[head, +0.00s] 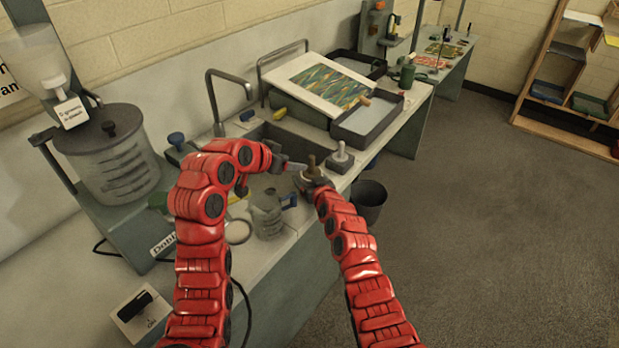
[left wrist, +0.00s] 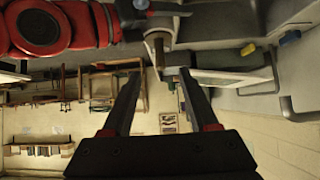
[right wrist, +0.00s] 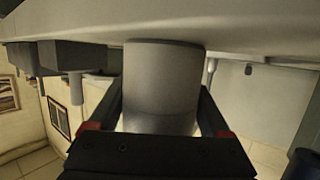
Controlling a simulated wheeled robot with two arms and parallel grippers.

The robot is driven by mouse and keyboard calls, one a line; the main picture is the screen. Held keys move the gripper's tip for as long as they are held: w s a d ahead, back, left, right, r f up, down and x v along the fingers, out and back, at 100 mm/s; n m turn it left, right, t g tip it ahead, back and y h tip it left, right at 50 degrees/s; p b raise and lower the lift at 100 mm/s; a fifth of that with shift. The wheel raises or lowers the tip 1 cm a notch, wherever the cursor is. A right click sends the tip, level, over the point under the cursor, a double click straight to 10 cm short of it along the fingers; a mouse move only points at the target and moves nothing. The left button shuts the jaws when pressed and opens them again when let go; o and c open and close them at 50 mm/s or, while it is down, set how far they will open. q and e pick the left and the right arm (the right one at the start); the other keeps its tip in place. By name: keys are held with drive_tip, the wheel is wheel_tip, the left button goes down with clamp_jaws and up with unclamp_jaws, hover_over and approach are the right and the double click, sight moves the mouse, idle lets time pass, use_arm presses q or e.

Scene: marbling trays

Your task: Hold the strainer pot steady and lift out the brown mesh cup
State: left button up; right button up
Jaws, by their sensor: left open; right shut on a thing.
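The strainer pot (head: 313,182) is a small grey vessel at the sink-side counter edge, partly hidden by my grippers. In the right wrist view a smooth grey cylinder, apparently the pot (right wrist: 162,80), stands between the fingers. My right gripper (right wrist: 160,105) is shut on it. A brown upright grip (head: 311,161), apparently of the mesh cup, rises from the pot; the mesh is hidden. My left gripper (head: 296,167) is open just left of the grip. In the left wrist view the brown grip (left wrist: 158,45) shows beyond the open fingertips, apart from them.
A grey jug with a blue handle (head: 267,216) stands near my left arm. A white knobbed piece (head: 342,157) is close on the right. The sink (head: 285,143) and tap (head: 213,95) are behind. A dark bin (head: 369,202) stands on the floor below the counter.

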use_arm(q)
drive_tip(key=m+t+y, duration=0.5)
drive_tip(key=m+y, duration=0.3)
drive_tip(key=m, duration=1.9)
approach(312, 164)
drive_tip(key=x, duration=1.1)
clamp_jaws()
